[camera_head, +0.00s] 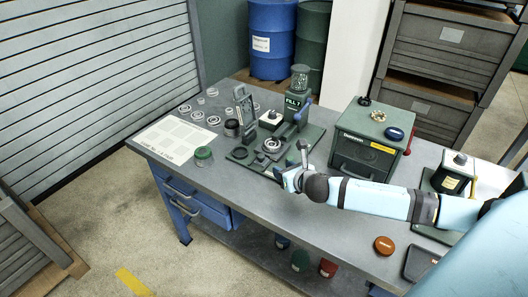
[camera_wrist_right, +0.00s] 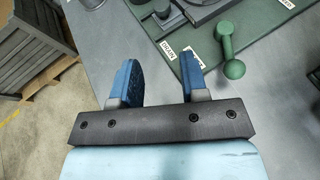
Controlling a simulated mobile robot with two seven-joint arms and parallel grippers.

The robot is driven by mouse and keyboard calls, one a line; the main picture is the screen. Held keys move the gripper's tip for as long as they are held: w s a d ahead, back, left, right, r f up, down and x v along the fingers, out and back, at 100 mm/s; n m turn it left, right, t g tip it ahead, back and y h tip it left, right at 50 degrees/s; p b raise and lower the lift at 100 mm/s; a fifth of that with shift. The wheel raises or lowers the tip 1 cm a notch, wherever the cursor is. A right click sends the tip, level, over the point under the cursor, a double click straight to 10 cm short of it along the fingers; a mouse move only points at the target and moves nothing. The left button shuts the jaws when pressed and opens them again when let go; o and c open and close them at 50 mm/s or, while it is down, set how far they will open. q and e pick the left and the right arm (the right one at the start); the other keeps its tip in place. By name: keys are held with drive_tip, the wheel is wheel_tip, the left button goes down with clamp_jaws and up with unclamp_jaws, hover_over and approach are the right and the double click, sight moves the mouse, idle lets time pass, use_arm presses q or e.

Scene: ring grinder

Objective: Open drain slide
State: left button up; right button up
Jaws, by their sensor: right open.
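The ring grinder's green base plate (camera_head: 240,156) stands on the grey table in the head view. In the right wrist view its corner (camera_wrist_right: 196,52) fills the top, with a white label reading DRAIN (camera_wrist_right: 168,49) near its edge. A dark grey part (camera_wrist_right: 166,15) lies just behind that label; I cannot tell whether it is the drain slide. A green ball-ended lever (camera_wrist_right: 229,50) stands to its right. My right gripper (camera_head: 284,178) is at the plate's front edge. In the right wrist view its blue fingers (camera_wrist_right: 158,72) are apart and empty, short of the label. My left gripper is out of view.
A green box (camera_head: 365,150) with a yellow label stands right of the grinder. An orange-brown disc (camera_head: 384,245) lies near the front edge. Bare table lies before the grinder.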

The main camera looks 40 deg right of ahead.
sight(261, 156)
drive_tip(key=x, duration=1.4)
drive_tip(key=shift+d+r+p, duration=0.1)
drive_tip(key=shift+r+p, duration=0.2)
drive_tip(key=shift+p, duration=0.05)
